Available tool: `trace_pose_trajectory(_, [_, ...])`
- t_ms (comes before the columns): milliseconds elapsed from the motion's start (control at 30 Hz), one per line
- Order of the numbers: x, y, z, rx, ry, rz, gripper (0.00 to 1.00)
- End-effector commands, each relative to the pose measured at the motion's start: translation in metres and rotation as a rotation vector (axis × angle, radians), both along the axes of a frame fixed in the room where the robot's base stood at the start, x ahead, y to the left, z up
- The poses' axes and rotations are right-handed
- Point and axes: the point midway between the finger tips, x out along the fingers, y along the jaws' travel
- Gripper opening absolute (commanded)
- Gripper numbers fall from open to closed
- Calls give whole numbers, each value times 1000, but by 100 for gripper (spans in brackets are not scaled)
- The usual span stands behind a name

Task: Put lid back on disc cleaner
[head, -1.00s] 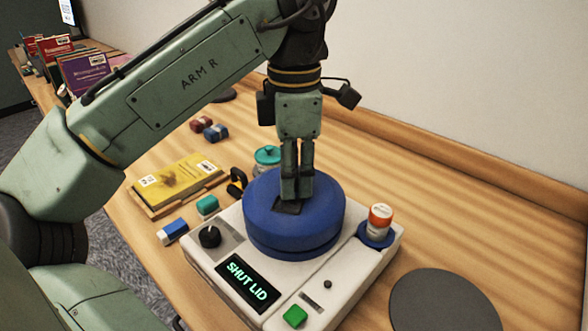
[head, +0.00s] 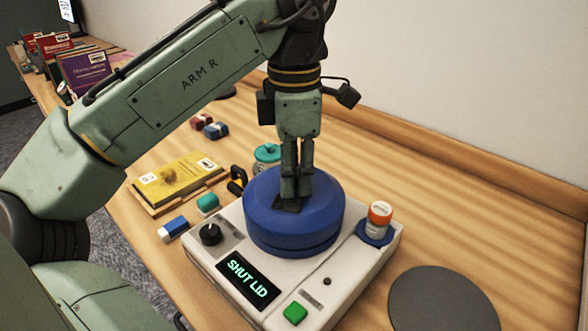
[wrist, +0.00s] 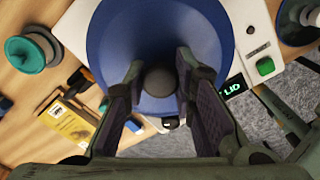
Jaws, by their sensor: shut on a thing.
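The blue round lid (head: 320,212) is over the white disc cleaner (head: 203,262), above a blue lower rim. A thin dark seam shows between lid and rim; I cannot tell if the lid is fully seated. My gripper (head: 292,200) points down at the lid's centre. In the wrist view its fingers (wrist: 158,85) stand on either side of the lid's dark round knob (wrist: 159,80), shut on it. The cleaner's display (head: 248,280) reads "SHUT LID". A green button (head: 295,314) and a black dial (head: 210,234) are on its top.
A dark round mat (head: 440,300) lies to the right. A teal-topped jar (head: 267,153), erasers and a yellow book (head: 178,178) are to the left and behind. The table's back right is clear.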

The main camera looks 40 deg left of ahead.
Motion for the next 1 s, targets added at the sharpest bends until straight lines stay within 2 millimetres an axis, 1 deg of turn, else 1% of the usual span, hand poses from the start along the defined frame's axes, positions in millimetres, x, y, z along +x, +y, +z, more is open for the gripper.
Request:
trace_pose_trajectory(33, [0,0,0,0,0,0,0])
trace_pose_trajectory(67, [0,0,0,0,0,0,26])
trace_pose_trajectory(100, [0,0,0,0,0,0,28])
trace_pose_trajectory(400, [0,0,0,0,0,0,48])
trace_pose_trajectory(600, [0,0,0,0,0,0,48])
trace_pose_trajectory(900, [0,0,0,0,0,0,67])
trace_pose_trajectory(1000, [0,0,0,0,0,0,68])
